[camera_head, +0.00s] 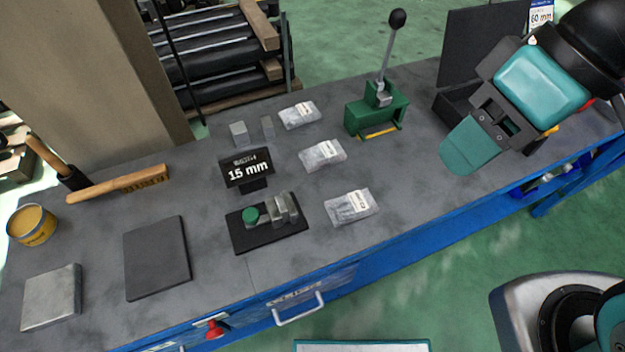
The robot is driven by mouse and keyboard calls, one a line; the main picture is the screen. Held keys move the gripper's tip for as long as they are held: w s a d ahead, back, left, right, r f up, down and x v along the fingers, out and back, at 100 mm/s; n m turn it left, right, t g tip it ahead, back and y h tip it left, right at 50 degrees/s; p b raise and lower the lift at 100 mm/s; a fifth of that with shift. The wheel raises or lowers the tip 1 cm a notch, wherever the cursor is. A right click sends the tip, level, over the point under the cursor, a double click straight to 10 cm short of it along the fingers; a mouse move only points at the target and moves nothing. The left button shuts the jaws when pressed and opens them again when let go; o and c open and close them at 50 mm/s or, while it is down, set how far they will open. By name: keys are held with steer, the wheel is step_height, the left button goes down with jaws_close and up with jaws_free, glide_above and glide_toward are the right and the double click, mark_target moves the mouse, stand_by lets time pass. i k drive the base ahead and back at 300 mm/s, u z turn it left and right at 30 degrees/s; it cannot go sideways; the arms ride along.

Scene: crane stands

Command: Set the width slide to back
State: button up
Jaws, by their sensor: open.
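The width slide (283,210) looks to be the small grey metal block fixture with a green round knob (250,215), on a black base plate (290,231) near the bench's front edge. A black sign (247,170) reading "15 mm" stands just behind it; its upper line is too small to read surely. I cannot tell which position the slide is in. My gripper (497,120), with teal parts, is open and empty at the upper right, above the bench and well away from the fixture.
A green hand-lever tool (378,107) stands between the fixture and my gripper. Several clear bags, one of them here (351,206), lie right of the fixture.

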mark_target(251, 217)
steer(key=z, duration=0.2)
steer(key=k, duration=0.7)
steer(key=u, duration=1)
steer(key=i, duration=0.5)
